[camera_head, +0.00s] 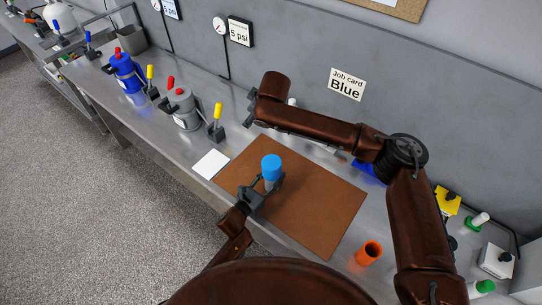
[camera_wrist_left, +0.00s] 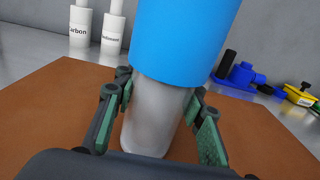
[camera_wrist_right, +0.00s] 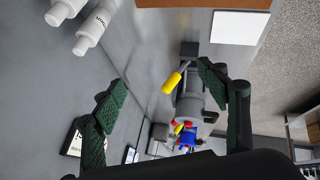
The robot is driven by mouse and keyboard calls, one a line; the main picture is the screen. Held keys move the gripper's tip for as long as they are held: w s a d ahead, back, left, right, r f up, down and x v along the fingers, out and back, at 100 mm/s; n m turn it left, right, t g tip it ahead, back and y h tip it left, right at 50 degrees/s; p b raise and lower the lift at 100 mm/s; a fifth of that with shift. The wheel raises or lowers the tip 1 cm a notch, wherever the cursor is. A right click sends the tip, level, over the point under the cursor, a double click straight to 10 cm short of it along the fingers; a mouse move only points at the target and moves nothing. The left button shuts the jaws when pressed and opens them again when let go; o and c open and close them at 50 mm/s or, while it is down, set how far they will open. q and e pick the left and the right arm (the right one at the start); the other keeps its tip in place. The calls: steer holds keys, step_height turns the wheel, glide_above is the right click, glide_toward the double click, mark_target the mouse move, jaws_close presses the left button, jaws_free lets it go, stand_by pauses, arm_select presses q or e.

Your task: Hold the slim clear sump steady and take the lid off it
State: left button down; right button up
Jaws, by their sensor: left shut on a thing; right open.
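The slim clear sump (camera_wrist_left: 153,116) stands upright on the brown mat (camera_head: 318,222), with a blue lid (camera_head: 271,165) on top. In the left wrist view the lid (camera_wrist_left: 185,40) fills the upper middle. My left gripper (camera_head: 265,190) is shut around the sump's body just below the lid; its finger pads (camera_wrist_left: 165,117) lie on either side. My right gripper (camera_head: 250,108) is away from the sump, near the back wall at upper middle. In the right wrist view my right gripper (camera_wrist_right: 160,105) is open, with nothing between its fingers.
White cartridges marked Carbon (camera_wrist_left: 82,25) and Sediment (camera_wrist_left: 112,32) stand by the wall. A grey canister (camera_head: 182,108) and blue canister (camera_head: 125,72) stand left. A white card (camera_head: 211,164) lies by the mat. An orange cup (camera_head: 369,253) stands right. The mat's right half is clear.

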mark_target(272, 163)
steer(key=s+d+f+g+h, duration=0.1)
steer(key=s+d+f+g, duration=0.1)
steer(key=s, duration=0.2)
steer(key=s+d+f+m+g+h, duration=0.1)
steer(key=s+d+f+g, duration=0.1)
steer(key=s, duration=0.3)
steer(key=s+d+f+m+g+h, duration=0.1)
steer(key=s+d+f+g, duration=0.1)
steer(key=s, duration=0.3)
steer(key=shift+d+f, duration=0.2)
steer(key=shift+f, duration=0.6)
steer(key=shift+w+f, duration=0.1)
steer(key=shift+f, duration=3.8)
steer(key=shift+c, duration=0.2)
steer(key=c, duration=1.1)
steer(key=n, duration=0.5)
steer(key=shift+c, duration=0.2)
steer(key=n, duration=0.4)
steer(key=shift+d+r, duration=0.1)
steer(key=shift+n, duration=0.3)
steer(key=shift+d, duration=0.15)
